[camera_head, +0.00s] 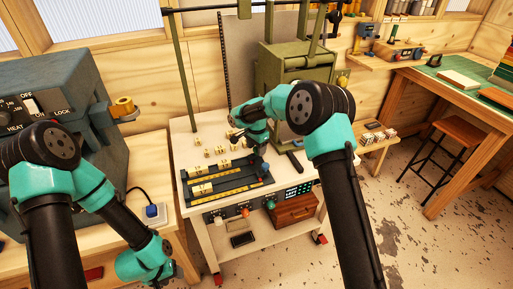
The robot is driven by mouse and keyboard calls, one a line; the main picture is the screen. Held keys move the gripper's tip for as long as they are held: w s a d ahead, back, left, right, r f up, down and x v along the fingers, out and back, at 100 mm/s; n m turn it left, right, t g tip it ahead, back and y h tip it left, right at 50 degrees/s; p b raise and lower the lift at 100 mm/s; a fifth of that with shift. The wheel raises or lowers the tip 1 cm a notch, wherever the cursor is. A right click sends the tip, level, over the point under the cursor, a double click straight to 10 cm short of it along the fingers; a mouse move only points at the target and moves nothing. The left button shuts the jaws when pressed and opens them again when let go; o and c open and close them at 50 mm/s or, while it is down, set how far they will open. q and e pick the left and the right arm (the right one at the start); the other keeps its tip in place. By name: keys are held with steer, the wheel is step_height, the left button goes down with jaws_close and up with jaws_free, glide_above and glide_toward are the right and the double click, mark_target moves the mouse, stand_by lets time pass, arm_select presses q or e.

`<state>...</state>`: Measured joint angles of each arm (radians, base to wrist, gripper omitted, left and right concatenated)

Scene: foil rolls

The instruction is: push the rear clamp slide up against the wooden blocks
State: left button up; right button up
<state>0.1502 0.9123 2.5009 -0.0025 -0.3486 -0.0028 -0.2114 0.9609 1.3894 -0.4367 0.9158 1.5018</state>
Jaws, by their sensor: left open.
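A dark, two-row clamp fixture (229,189) with yellow scale strips lies on the white cart. Small pale wooden blocks (202,189) sit in its front row, toward the left. More wooden blocks (224,163) sit in the rear row. I cannot pick out the rear clamp slide clearly; the rear row's right end is partly behind my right gripper. My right gripper (259,165) points down over that end; its fingers are too small to tell their opening or contact. My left gripper (165,281) is open, low at the bottom edge, away from the fixture.
Loose pale blocks (222,150) lie behind the fixture. A green press (290,75) stands at the back right of the cart. A control panel (298,190) and wooden drawer (295,209) are at its front. A grey-blue machine (65,85) stands on the left bench.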

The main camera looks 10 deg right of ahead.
mark_target(227, 161)
jaws_close()
steer(key=a, duration=0.4)
steer(key=s+a, duration=0.1)
steer(key=a, duration=0.3)
steer(key=s+a, duration=0.1)
steer(key=a, duration=0.3)
steer(key=shift+s+a, duration=0.1)
steer(key=shift+a, duration=0.2)
steer(key=shift+o, duration=0.4)
jaws_free()
step_height(227, 161, up, 18)
steer(key=shift+f, duration=0.25)
steer(key=shift+f, duration=0.1)
